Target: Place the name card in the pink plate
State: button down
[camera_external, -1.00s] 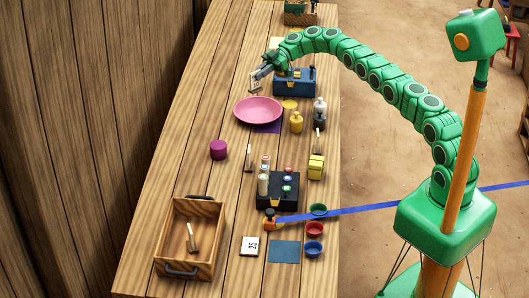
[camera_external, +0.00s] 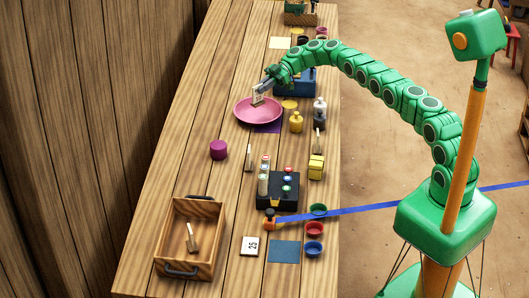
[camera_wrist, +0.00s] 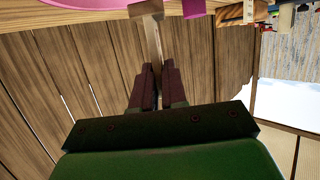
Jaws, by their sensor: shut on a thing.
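The pink plate (camera_external: 243,112) lies on the wooden table in the upper middle of the external view. My gripper (camera_external: 266,86) is shut on the name card (camera_external: 257,97), a small pale upright card. The card appears over the far right part of the plate; I cannot tell whether it touches the plate. In the wrist view my gripper's fingers (camera_wrist: 154,85) close on the card (camera_wrist: 150,40), seen edge-on as a thin strip. The pink plate's edge (camera_wrist: 75,3) shows at the top left of that view.
A blue box (camera_external: 297,82) stands close behind the gripper. The table left of the plate is clear.

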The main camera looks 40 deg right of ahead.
jog(key=shift+f, duration=2.15)
jog(key=c, duration=1.1)
grip_release()
jog(key=shift+r, duration=3.5)
